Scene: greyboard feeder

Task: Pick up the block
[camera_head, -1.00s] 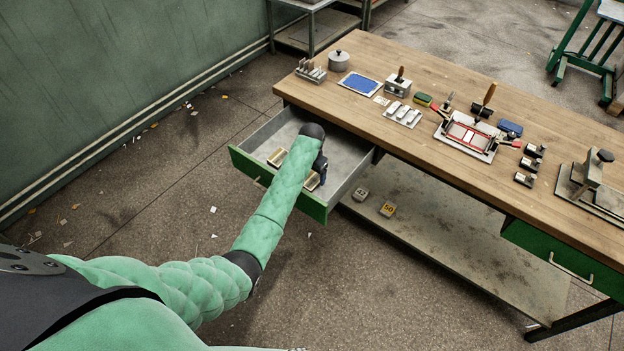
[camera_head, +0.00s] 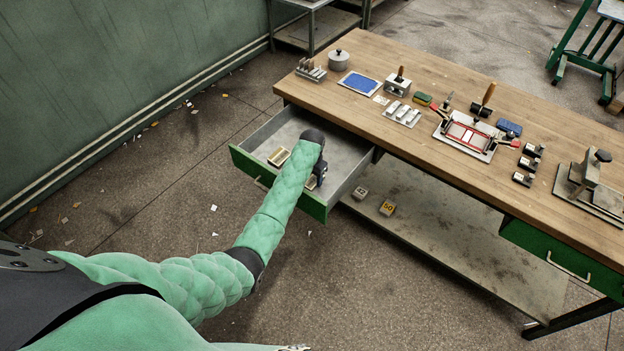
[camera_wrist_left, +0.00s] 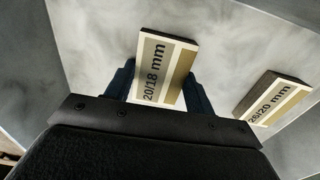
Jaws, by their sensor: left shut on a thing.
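In the left wrist view, a block (camera_wrist_left: 165,68) labelled "20/18 mm", with pale and tan faces, stands between the two dark fingers of my left gripper (camera_wrist_left: 158,84), one finger on each side. The gripper is shut on it. A second block (camera_wrist_left: 272,103), labelled "26/20 mm", lies apart to the right. In the head view my left gripper (camera_head: 319,172) is inside the open drawer (camera_head: 345,165), partly hidden by my forearm. A small block (camera_head: 279,156) lies to the left of my forearm in the drawer. My right gripper is not in view.
The drawer has a green front (camera_head: 240,160) and grey walls close around the gripper. The wooden workbench (camera_head: 440,85) beside it holds several tools and fixtures.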

